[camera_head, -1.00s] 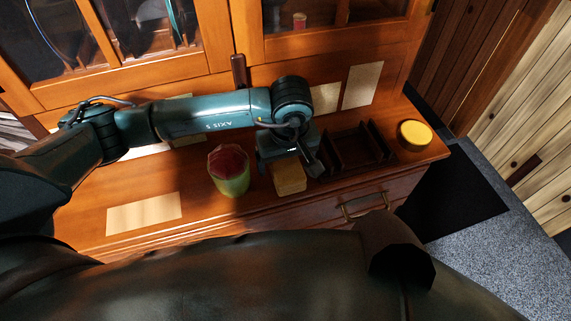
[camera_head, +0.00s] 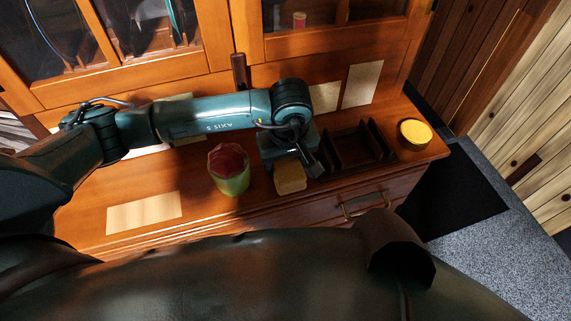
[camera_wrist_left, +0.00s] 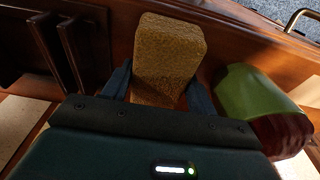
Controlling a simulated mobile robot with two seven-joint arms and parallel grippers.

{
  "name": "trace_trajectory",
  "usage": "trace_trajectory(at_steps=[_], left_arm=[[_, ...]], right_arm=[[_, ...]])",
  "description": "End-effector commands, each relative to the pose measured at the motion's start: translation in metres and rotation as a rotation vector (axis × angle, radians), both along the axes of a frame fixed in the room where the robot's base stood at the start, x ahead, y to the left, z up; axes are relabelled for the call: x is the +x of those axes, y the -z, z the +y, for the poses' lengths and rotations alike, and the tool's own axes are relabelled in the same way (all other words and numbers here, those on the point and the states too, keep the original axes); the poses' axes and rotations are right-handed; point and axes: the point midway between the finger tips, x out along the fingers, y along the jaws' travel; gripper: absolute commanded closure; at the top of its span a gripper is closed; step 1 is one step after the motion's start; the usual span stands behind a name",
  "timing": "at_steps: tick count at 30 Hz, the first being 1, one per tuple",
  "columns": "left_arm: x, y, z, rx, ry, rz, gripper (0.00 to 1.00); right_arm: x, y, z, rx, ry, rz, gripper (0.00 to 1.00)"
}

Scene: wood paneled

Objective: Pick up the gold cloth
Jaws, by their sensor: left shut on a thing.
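The gold cloth (camera_head: 290,178) is a small folded block at the front of the wooden cabinet top. It also shows in the left wrist view (camera_wrist_left: 168,52), upright between the fingers. My left gripper (camera_head: 293,166) reaches down over it from behind. In the left wrist view the left gripper (camera_wrist_left: 160,92) has a finger on each side of the cloth and is shut on it. The cloth's far end is hidden by the gripper. My right gripper is not in view.
A green container with a dark red top (camera_head: 230,170) stands close left of the cloth. A dark divided tray (camera_head: 357,147) lies right of the gripper. A yellow round tin (camera_head: 415,134) sits at the right end. The cabinet's glass doors (camera_head: 130,30) rise behind.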

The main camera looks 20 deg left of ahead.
Motion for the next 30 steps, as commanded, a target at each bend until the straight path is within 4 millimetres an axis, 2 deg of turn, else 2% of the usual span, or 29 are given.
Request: trace_trajectory(at_steps=[5, 8, 15, 21, 30], left_arm=[[0.001, -0.004, 0.000, 0.000, 0.000, -0.002, 0.65], [0.001, -0.016, 0.000, -0.001, 0.000, -0.003, 0.65], [0.002, -0.064, 0.000, 0.000, 0.001, -0.006, 0.65], [0.001, -0.093, 0.000, -0.001, -0.001, -0.003, 0.65], [0.000, -0.101, 0.000, 0.000, 0.000, 0.000, 0.65]], right_arm=[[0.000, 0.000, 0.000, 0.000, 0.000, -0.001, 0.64], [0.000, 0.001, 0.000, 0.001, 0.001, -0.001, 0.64], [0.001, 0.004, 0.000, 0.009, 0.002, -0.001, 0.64], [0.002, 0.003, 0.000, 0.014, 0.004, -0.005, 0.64], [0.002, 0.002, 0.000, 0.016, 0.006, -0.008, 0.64]])
